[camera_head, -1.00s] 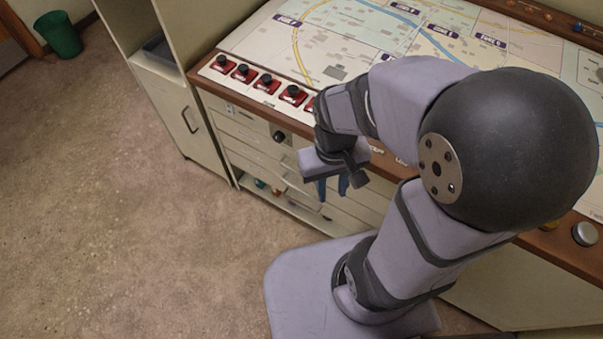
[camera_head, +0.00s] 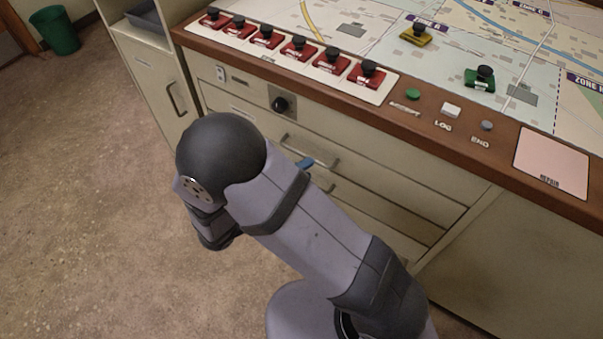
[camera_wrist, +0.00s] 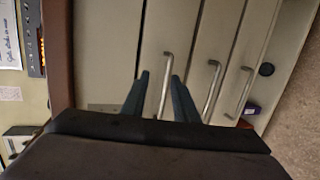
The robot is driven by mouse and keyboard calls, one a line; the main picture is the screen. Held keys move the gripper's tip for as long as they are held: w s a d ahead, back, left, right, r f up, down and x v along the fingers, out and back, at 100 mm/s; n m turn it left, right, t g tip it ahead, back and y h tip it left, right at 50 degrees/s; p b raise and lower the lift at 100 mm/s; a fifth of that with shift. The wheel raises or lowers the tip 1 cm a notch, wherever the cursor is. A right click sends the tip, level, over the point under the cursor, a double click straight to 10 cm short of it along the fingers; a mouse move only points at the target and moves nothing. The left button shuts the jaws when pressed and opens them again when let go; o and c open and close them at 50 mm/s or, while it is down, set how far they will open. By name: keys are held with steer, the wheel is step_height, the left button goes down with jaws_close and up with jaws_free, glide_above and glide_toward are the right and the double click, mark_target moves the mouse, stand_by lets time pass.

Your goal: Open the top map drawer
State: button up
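The top map drawer (camera_head: 375,166) is a cream front under the console's brown edge and looks closed. Its grey bar handle (camera_head: 291,145) is partly hidden by my arm in the head view. In the wrist view that handle (camera_wrist: 166,84) lies between the two blue fingers of my gripper (camera_wrist: 160,77), with a gap on each side. My gripper is open and faces the drawer front. In the head view only a bit of a blue finger shows beside the handle. I cannot tell how deep the fingers reach around the bar.
More drawers with bar handles, one here (camera_wrist: 212,88), lie below. A black knob (camera_head: 281,104) sits on the panel above. The console top (camera_head: 450,115) holds red switches and a map. A cabinet (camera_head: 160,80) stands at left.

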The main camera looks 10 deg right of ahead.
steer(key=w+a+f+n+t+y+b, duration=0.1)
steer(key=w+a+f+t, duration=0.1)
steer(key=a, duration=0.2)
steer(key=x, duration=0.7)
steer(key=shift+d, duration=0.3)
jaws_close()
